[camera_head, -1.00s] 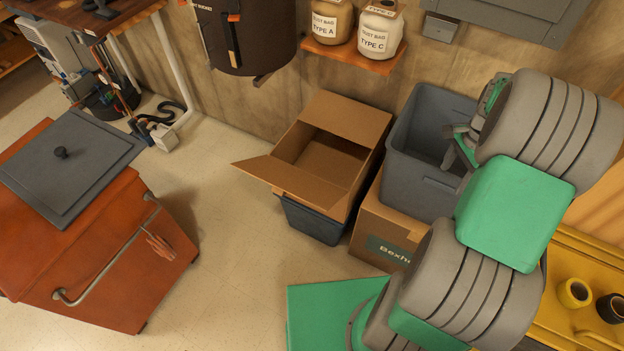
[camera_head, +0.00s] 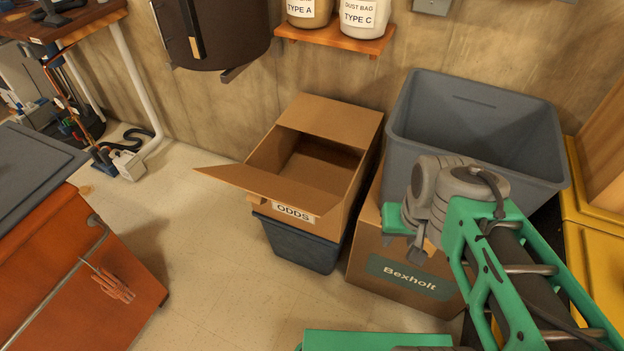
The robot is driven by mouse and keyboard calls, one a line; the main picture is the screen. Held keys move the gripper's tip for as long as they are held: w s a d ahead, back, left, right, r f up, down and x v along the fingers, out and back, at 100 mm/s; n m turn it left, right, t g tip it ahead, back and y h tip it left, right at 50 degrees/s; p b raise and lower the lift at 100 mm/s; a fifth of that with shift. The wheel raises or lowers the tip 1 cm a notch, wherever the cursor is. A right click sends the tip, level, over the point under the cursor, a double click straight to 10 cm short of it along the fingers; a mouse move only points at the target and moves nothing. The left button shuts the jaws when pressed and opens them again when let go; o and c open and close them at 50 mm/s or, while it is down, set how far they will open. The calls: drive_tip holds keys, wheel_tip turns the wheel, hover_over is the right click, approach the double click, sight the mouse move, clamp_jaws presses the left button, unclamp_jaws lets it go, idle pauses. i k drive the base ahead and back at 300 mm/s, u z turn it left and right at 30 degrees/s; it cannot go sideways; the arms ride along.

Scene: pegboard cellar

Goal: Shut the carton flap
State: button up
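An open brown carton (camera_head: 330,210) labelled "ODDS" sits on a blue-grey bin (camera_head: 300,246) by the wall. One flap (camera_head: 245,184) sticks out to the left over the carton's near edge, tilted outward. Another flap (camera_head: 332,119) stands up at the back. The dark inside shows between them. My gripper (camera_head: 412,246) is right of the carton, in front of the grey tub and above the Bexholt box, apart from both flaps. It is small and partly hidden by my wrist, so its opening cannot be made out.
A big grey tub (camera_head: 475,125) stands right of the carton. A closed "Bexholt" box (camera_head: 412,281) is below it. An orange cabinet (camera_head: 85,275) is at left. Floor is clear between cabinet and carton.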

sight(260, 186)
drive_tip(key=z, duration=1)
drive_tip(key=k, duration=1.05)
drive_tip(key=u, duration=1.3)
